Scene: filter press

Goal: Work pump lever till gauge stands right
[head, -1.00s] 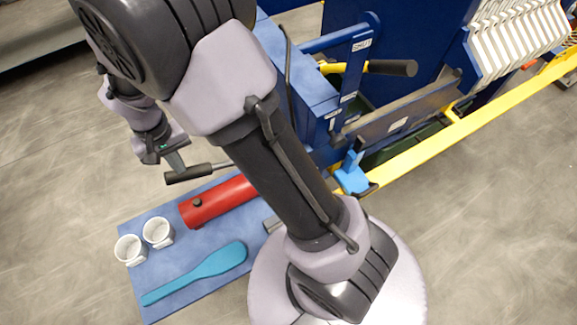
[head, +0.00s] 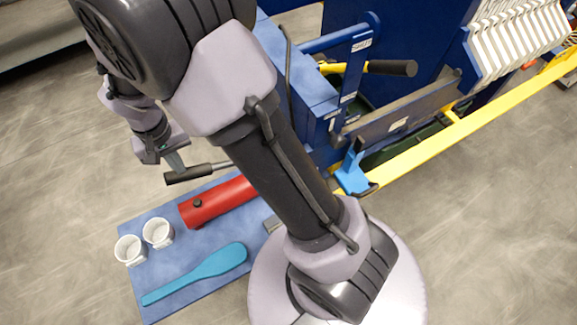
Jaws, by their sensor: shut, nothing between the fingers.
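The pump lever (head: 190,174) shows as a black grip on a thin steel rod; its far end is hidden behind my arm. The red pump cylinder (head: 215,202) lies below it on a blue plate, partly covered by my arm. My gripper (head: 174,163) points down at the lever's grip. Its fingers are shut and empty, and their tips appear at the grip's upper side; I cannot tell whether they touch it. No gauge face can be seen in this view.
Two white cups (head: 130,249) and a turquoise paddle (head: 205,272) lie on the blue plate (head: 165,281). The blue press frame (head: 300,85), a yellow lever with a black grip (head: 392,68) and a yellow rail (head: 480,122) stand right of my arm. Floor at left is clear.

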